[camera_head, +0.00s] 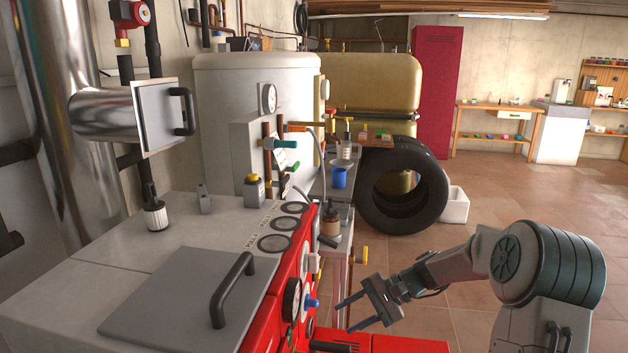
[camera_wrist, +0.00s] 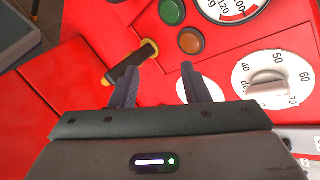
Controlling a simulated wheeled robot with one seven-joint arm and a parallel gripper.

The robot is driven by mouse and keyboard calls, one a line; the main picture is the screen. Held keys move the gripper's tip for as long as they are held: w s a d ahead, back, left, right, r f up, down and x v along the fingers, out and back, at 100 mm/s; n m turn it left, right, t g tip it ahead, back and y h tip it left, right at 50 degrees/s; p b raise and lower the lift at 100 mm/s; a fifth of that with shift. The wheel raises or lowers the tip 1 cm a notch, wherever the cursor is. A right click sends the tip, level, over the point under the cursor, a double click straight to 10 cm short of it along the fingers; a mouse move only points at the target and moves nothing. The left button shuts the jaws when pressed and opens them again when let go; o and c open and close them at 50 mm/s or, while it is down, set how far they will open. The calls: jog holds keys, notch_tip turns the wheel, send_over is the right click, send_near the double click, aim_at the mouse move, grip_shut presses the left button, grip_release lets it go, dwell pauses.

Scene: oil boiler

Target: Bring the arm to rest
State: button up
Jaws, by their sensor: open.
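My gripper (camera_head: 346,314) is at the lower right of centre in the head view, in front of the red front of the boiler (camera_head: 277,316). Its two fingers are apart, with nothing between them. In the wrist view my gripper (camera_wrist: 160,82) points at the red panel, with the open fingers near a black handle with a yellow collar (camera_wrist: 131,64). A dial with numbers (camera_wrist: 268,82) lies to the right of the fingers. My arm reaches in from the right edge of the head view.
The boiler's grey top has a hatch with a handle (camera_head: 232,290). A black tire (camera_head: 403,191) stands behind, beside a white bin (camera_head: 454,205). A small table with a blue cup (camera_head: 339,177) stands behind the boiler. Tiled floor (camera_head: 500,200) at the back right is open.

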jog(key=s+d+r+n+t+h+p, duration=0.2)
jog(key=s+r+h+p, duration=0.3)
jog(key=s+r+p, duration=0.3)
jog(key=s+d+r+n+t+h+p, duration=0.1)
jog(key=s+d+r+n+h+p, duration=0.3)
jog(key=s+r, duration=1.2)
jog(key=s+h+p, duration=0.1)
jog(key=h+p, duration=0.1)
jog(key=p, duration=0.1)
jog(key=shift+s+n+t+h+p, duration=0.2)
jog(key=shift+n+t+h+p, duration=0.1)
jog(key=shift+n+t+p, duration=0.1)
jog(key=shift+r, duration=0.1)
